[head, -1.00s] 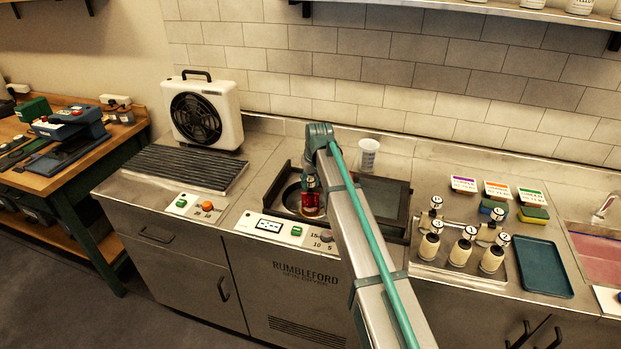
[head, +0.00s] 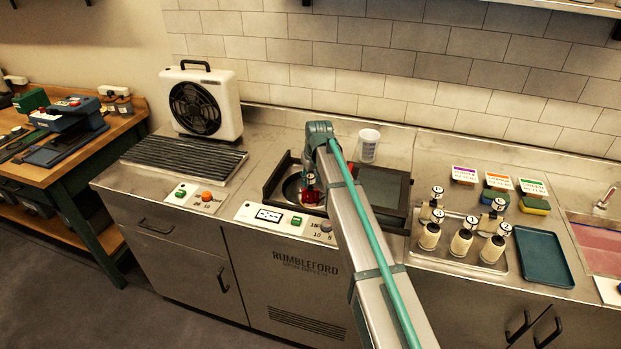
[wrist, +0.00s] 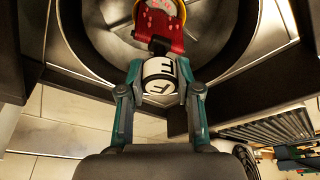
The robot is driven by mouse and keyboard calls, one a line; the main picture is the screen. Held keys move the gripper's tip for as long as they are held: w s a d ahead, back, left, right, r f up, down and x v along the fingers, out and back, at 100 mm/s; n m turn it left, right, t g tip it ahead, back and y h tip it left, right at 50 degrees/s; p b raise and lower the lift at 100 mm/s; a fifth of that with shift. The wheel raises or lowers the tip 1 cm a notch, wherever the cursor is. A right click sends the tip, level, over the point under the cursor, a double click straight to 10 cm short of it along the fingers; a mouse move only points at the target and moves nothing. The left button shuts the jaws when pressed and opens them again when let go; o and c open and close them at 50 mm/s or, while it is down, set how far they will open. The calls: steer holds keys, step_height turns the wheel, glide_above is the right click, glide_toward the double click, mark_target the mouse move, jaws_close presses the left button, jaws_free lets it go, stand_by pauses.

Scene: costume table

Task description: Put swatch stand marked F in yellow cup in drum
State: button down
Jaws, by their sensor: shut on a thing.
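The swatch stand marked F (wrist: 160,78) has a white and black knob and a red body (wrist: 158,25). My gripper (wrist: 160,88) is shut on its knob. In the head view, the red stand (head: 310,197) is at the drum opening, below my gripper (head: 309,181). The round metal drum (wrist: 225,45) surrounds the stand in the wrist view. A yellow curved edge (wrist: 182,8), apparently the yellow cup, shows beside the red body at the top of that view. Most of it is hidden, and I cannot tell whether the stand rests in it.
The drum's dark frame and lid (head: 383,189) stand close around my gripper. A clear beaker (head: 368,145) stands behind. Several other stands fill a metal tray (head: 460,262) to the right, beside an empty blue tray (head: 544,257). A fan (head: 201,104) stands left.

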steer(key=shift+f, duration=0.5)
stand_by(0.4)
steer(key=shift+c, duration=1.6)
jaws_free()
steer(key=shift+r, duration=0.2)
steer(key=shift+r+p, duration=1.5)
steer(key=shift+r, duration=1.85)
